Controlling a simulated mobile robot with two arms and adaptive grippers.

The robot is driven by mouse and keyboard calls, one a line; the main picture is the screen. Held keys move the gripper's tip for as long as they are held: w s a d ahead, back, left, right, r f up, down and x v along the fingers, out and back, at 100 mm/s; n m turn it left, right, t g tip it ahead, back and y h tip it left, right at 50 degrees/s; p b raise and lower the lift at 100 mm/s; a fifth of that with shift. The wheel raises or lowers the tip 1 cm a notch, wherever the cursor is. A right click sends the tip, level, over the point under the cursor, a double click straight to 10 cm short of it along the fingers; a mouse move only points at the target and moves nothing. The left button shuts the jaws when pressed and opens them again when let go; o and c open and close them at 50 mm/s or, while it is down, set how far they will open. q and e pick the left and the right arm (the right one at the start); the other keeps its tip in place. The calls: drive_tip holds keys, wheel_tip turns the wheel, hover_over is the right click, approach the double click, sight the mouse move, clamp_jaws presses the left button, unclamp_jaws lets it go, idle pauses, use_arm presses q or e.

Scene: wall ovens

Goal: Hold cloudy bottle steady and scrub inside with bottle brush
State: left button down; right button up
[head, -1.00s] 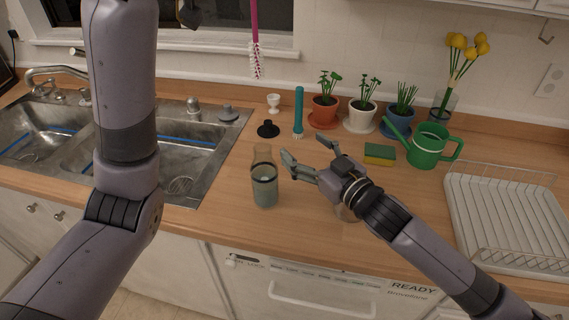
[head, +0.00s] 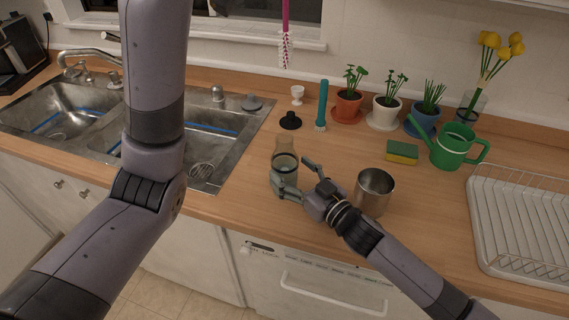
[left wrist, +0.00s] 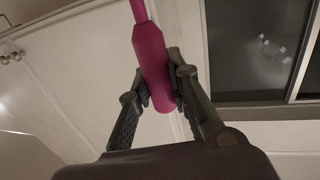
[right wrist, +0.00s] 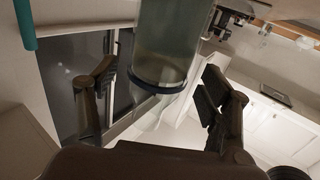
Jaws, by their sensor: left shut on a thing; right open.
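The cloudy bottle (head: 285,148) stands upright on the wooden counter right of the sink, with a dark band around it. My right gripper (head: 290,176) is open with its fingers on either side of the bottle. In the right wrist view the bottle (right wrist: 168,40) rises between the spread fingers, with gaps beside it. The bottle brush hangs bristles down; its white bristles (head: 285,50) are above and behind the bottle. In the left wrist view my left gripper (left wrist: 160,85) is shut on the brush's pink handle (left wrist: 151,55). The left gripper is outside the head view.
A steel cup (head: 374,186) stands close to my right gripper. Behind are a teal brush (head: 322,105), a black stopper (head: 290,121), a sponge (head: 402,152) and potted plants. A green watering can (head: 452,147) and dish rack (head: 520,220) are at the right; the sink (head: 210,140) is left.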

drive_tip(key=shift+x, duration=1.75)
drive_tip(key=shift+c, duration=0.3)
drive_tip(key=c, duration=1.6)
